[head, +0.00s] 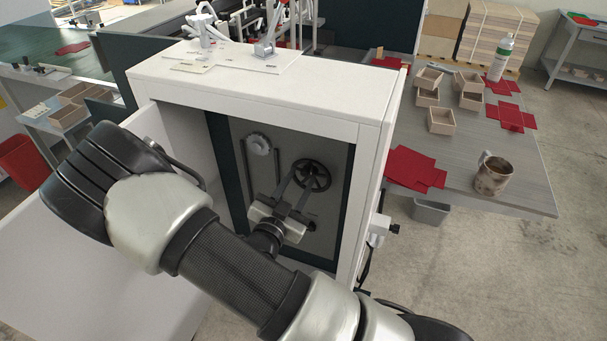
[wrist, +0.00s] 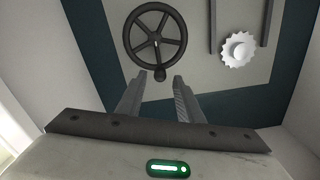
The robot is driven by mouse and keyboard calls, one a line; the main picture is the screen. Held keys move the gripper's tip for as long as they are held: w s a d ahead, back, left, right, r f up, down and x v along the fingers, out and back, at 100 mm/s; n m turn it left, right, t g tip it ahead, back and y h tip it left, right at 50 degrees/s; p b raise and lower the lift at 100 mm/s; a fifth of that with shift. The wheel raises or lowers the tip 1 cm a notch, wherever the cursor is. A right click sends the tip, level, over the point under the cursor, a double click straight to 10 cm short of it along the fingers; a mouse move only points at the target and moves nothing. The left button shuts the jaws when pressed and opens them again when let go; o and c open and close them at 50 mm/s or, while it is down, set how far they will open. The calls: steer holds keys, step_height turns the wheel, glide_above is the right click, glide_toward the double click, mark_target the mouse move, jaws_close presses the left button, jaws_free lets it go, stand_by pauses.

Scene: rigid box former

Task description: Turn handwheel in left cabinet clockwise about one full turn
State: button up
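The black spoked handwheel (head: 311,175) is on the grey back panel inside the open white cabinet (head: 262,92). In the wrist view the handwheel (wrist: 156,40) is at the top centre, with a small dark knob (wrist: 160,76) on its rim nearest the fingers. My gripper (head: 297,184) reaches into the cabinet in front of the wheel. In the wrist view my gripper (wrist: 160,78) is open, its fingertips on either side of the knob with a gap to each. I cannot tell whether the tips reach the knob's depth.
A pale toothed dial (head: 258,145) is beside the wheel, with a dark U-shaped bar around it. The cabinet door (head: 110,262) stands open at left, close to my arm. A table (head: 465,165) with boxes, red sheets and a mug (head: 493,175) is at right.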

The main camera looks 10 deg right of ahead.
mark_target(304, 175)
steer(key=shift+x, duration=1.6)
jaws_close()
steer(key=shift+s+d, duration=0.1)
